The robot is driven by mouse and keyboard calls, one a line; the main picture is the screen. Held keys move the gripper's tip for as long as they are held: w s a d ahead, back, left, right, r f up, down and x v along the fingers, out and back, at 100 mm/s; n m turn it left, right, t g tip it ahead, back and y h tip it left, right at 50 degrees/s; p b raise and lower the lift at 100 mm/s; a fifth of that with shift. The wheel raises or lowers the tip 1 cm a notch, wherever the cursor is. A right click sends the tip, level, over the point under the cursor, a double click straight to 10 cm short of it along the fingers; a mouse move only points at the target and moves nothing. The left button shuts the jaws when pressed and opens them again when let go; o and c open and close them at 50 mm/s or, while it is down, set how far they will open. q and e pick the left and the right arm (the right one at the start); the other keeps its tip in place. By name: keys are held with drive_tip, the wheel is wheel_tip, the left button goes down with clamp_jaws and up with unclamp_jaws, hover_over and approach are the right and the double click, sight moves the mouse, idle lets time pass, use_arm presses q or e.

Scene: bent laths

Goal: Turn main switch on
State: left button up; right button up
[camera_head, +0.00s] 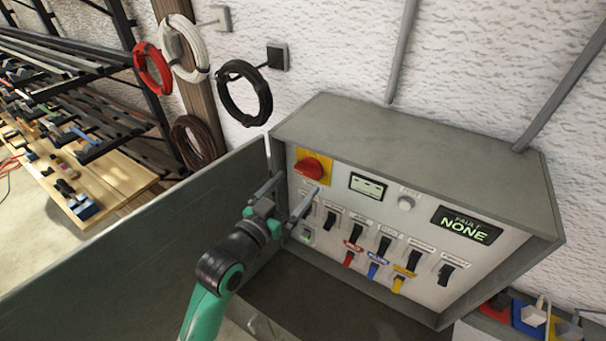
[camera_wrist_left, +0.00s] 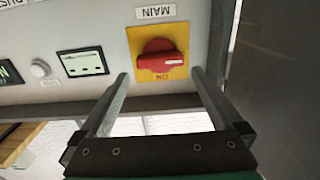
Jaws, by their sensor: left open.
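The main switch is a red rotary knob (camera_head: 309,168) on a yellow plate at the upper left of the grey panel's front. In the left wrist view the knob (camera_wrist_left: 156,61) appears upside down, its bar lying roughly level with a white mark at its right end. A flipped "MAIN" label (camera_wrist_left: 155,12) and an "ON" marking (camera_wrist_left: 162,77) show beside it. My left gripper (camera_head: 294,192) is open in front of the panel, just below the knob. In the left wrist view its fingers (camera_wrist_left: 160,76) stand either side of the plate's lower part, with nothing visibly held between them.
The opened cabinet door (camera_head: 140,240) stands to the left of my arm. Black toggle switches (camera_head: 385,246) line the panel, with coloured ones below. A display (camera_head: 467,225) reads "FAULT NONE". A small meter (camera_head: 367,186) sits right of the knob. Cable coils (camera_head: 244,93) hang behind.

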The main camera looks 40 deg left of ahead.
sight(306, 173)
use_arm(q)
drive_tip(key=x, duration=0.4)
drive_tip(key=shift+w, duration=0.2)
drive_tip(key=shift+c, duration=0.3)
drive_tip(key=c, duration=1)
